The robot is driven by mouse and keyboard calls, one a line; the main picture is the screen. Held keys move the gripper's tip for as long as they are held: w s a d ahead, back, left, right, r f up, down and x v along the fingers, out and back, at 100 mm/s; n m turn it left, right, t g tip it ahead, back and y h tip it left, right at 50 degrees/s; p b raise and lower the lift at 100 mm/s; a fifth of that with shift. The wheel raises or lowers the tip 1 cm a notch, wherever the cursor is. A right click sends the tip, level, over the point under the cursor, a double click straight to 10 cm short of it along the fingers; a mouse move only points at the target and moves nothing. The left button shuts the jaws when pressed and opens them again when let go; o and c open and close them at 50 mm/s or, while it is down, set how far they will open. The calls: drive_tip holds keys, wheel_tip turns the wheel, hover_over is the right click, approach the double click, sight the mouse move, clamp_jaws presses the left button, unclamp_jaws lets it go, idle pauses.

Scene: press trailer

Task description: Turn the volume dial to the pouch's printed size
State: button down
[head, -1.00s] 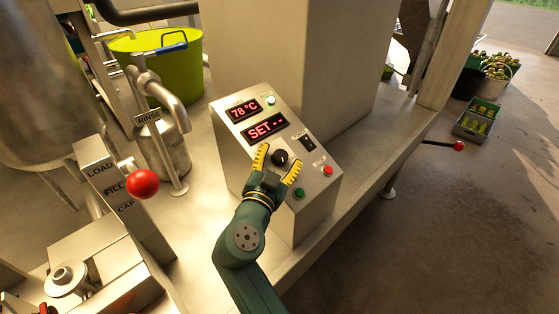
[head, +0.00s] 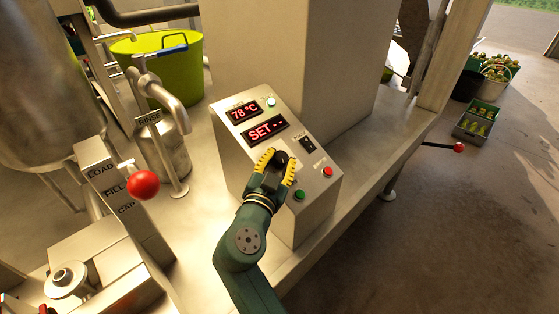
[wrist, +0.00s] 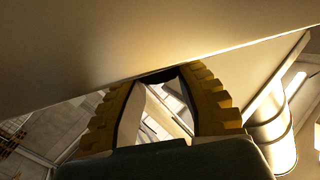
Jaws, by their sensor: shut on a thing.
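The black volume dial (head: 281,158) sits on the sloped face of the steel control box (head: 232,157), below the display (head: 265,130) that reads "SET--". My gripper (head: 274,160) is shut on the dial, with a yellow finger on either side of it. No pouch can be made out in these frames.
The box also has a "78 °C" display (head: 244,112), a black switch (head: 307,143), a red button (head: 328,171) and a green button (head: 299,195). A red-knobbed lever (head: 143,184) and the rinse tap (head: 167,97) stand to the left.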

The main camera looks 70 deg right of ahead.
drive_tip(key=shift+s+f+n+t+b, duration=0.1)
drive_tip(key=shift+f+n+t+b, duration=0.15)
drive_tip(key=shift+n+t+b, duration=0.1)
drive_tip(key=shift+s+f+n+t+b, duration=0.1)
drive_tip(key=shift+n+t+b, duration=0.55)
drive_tip(key=shift+t, duration=0.2)
drive_tip(key=shift+s+d+n+t, duration=0.1)
drive_tip(key=shift+n+t, duration=0.8)
drive_tip(key=shift+t, duration=0.2)
drive_tip(key=n+t, duration=0.1)
drive_tip(key=n+t+p, duration=0.1)
drive_tip(key=t, duration=0.1)
drive_tip(key=n+t+y, duration=0.1)
drive_tip(key=shift+s+r+p, duration=0.1)
drive_tip(key=shift+r+p, duration=0.2)
drive_tip(key=shift+p, duration=0.1)
drive_tip(key=shift+n+t+y+p, duration=0.4)
drive_tip(key=shift+n+t+p, duration=0.4)
drive_tip(key=shift+f+n+t+p, duration=0.1)
drive_tip(key=shift+n+t+p, duration=0.2)
drive_tip(key=shift+t, duration=0.1)
drive_tip(key=shift+f+y, duration=0.15)
drive_tip(key=shift+y, duration=0.15)
